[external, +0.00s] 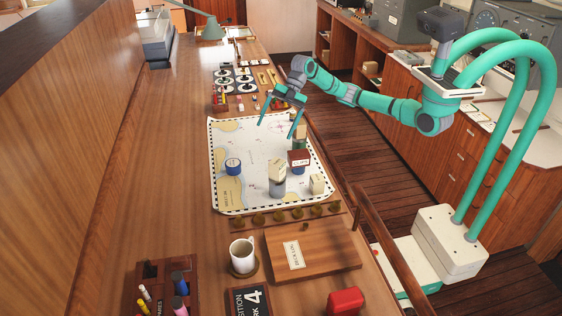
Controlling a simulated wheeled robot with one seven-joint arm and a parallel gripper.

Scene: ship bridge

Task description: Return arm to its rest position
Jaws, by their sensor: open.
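My gripper (280,121) hangs above the far right part of the nautical chart (229,140), its two teal fingers spread apart with nothing between them. My arm reaches left over the long wooden table from my base at the right. On the chart stand a blue round container (233,166), a grey cylinder with a pale label (278,182), a dark red box (299,157) on something blue, and a cream block (317,184). A green and tan item (300,137) stands near the chart's right edge, just beyond the red box.
A white mug (242,256), a wooden box (316,250) and a red object (345,301) stand at the near end. A marker holder (168,290) is at the near left. Racks with small items (221,100) lie beyond the chart. The table's left strip is clear.

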